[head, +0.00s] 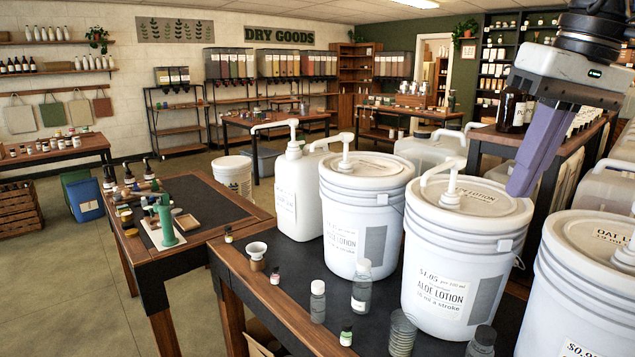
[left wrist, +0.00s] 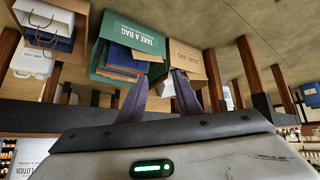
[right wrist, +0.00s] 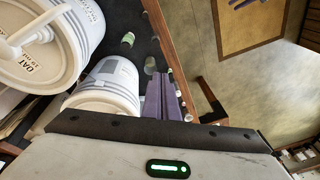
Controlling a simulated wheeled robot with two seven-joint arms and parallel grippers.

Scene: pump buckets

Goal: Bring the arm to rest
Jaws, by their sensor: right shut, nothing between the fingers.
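My right gripper (head: 518,188) comes in from the upper right in the head view, its purple fingers together and empty. Its fingertips are beside and slightly over the lid of the right aloe lotion pump bucket (head: 440,270); I cannot tell whether they touch. In the right wrist view the right gripper (right wrist: 163,78) is shut, with nothing between its fingers. My left gripper (left wrist: 160,80) shows only in the left wrist view, its purple fingers apart and empty. It faces the area under a table, before a green "take a bag" box (left wrist: 130,50).
Another aloe lotion bucket (head: 340,240), a white pump jug (head: 297,190) and an oat bucket (head: 575,290) crowd the dark table. Small bottles (head: 318,300) line its front edge. A second table (head: 205,195) stands at left. Open floor (head: 50,270) lies at far left.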

